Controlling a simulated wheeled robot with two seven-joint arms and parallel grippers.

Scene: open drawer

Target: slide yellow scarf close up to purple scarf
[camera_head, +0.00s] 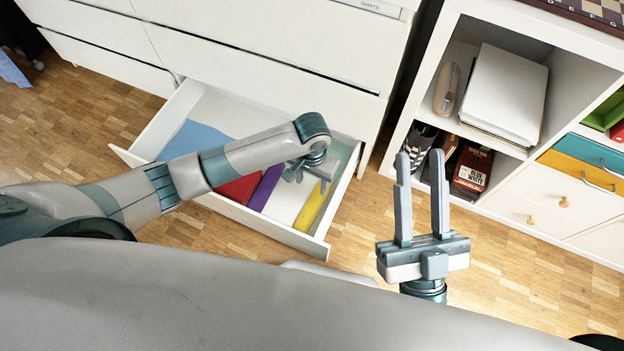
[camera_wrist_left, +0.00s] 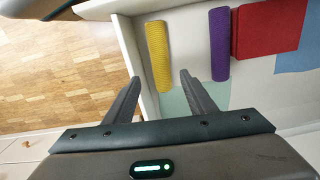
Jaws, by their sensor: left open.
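The yellow scarf (camera_head: 310,207) is a rolled strip lying in the open drawer (camera_head: 254,219) near its right end. The purple scarf (camera_head: 266,187) lies to its left, roughly parallel, with a strip of bare drawer floor between them. In the left wrist view the yellow scarf (camera_wrist_left: 158,56) is left of the purple scarf (camera_wrist_left: 220,45), the two apart. My left gripper (camera_head: 307,171) is over the drawer's right part; its fingers (camera_wrist_left: 160,92) are spread and empty, near the yellow scarf's end. My right gripper (camera_head: 422,170) is open and empty, outside the drawer.
A red folded cloth (camera_head: 238,188) lies left of the purple scarf, with a blue cloth (camera_head: 194,138) further left. The drawer's side wall (camera_head: 341,201) stands close to the yellow scarf. A white shelf unit (camera_head: 482,205) stands at the right; wooden floor lies between.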

